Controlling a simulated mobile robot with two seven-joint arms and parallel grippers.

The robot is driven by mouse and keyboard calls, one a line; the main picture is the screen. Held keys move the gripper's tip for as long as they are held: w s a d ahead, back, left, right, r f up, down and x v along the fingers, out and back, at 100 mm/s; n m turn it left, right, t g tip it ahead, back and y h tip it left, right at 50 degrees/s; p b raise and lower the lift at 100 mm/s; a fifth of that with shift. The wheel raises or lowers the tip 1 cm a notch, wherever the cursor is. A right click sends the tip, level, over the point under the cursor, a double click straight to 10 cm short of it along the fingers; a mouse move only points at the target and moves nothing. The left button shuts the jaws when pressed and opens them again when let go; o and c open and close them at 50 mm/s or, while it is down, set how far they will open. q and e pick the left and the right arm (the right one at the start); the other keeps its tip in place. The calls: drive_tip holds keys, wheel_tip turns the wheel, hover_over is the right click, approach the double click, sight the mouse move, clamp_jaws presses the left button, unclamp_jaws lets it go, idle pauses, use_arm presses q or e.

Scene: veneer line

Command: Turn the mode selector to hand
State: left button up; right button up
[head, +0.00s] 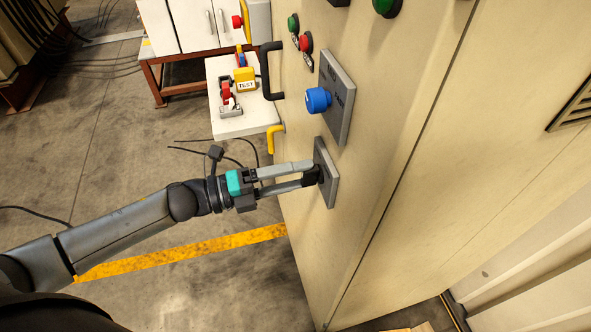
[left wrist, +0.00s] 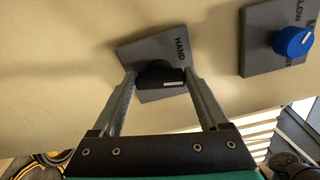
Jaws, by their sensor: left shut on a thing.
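The mode selector is a black knob (head: 313,175) on a small grey plate (head: 330,187), low on the cream cabinet front. In the left wrist view the knob (left wrist: 158,76) carries a short white mark, and the plate (left wrist: 150,52) shows the word HAND above it, to the right. Other lettering on this plate is hidden or unreadable. My left gripper (head: 312,172) reaches in from the left and is shut on the knob, one finger on each side. In the left wrist view the fingers (left wrist: 160,78) flank the knob. My right gripper is not in view.
A blue knob (head: 318,99) on a larger grey plate (head: 345,95) sits just above. Red (head: 306,42) and green buttons and a black handle (head: 266,70) are higher up. A yellow hook (head: 271,138) is at the cabinet edge. A shelf (head: 245,123) holds a yellow TEST box.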

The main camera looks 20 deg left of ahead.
use_arm(q)
drive_tip(key=n+p, duration=0.1)
drive_tip(key=n, duration=0.2)
drive_tip(key=n+p, duration=0.1)
drive_tip(key=n, duration=0.3)
drive_tip(key=n+p, duration=0.1)
drive_tip(key=n, duration=0.3)
drive_tip(key=shift+f, duration=0.25)
drive_tip(key=shift+s+n+p, duration=0.1)
drive_tip(key=shift+n+p, duration=0.2)
drive_tip(key=o, duration=1.2)
drive_tip(key=shift+o, duration=0.2)
drive_tip(key=b+v, duration=0.2)
drive_tip(key=v, duration=1.3)
drive_tip(key=shift+f, duration=0.1)
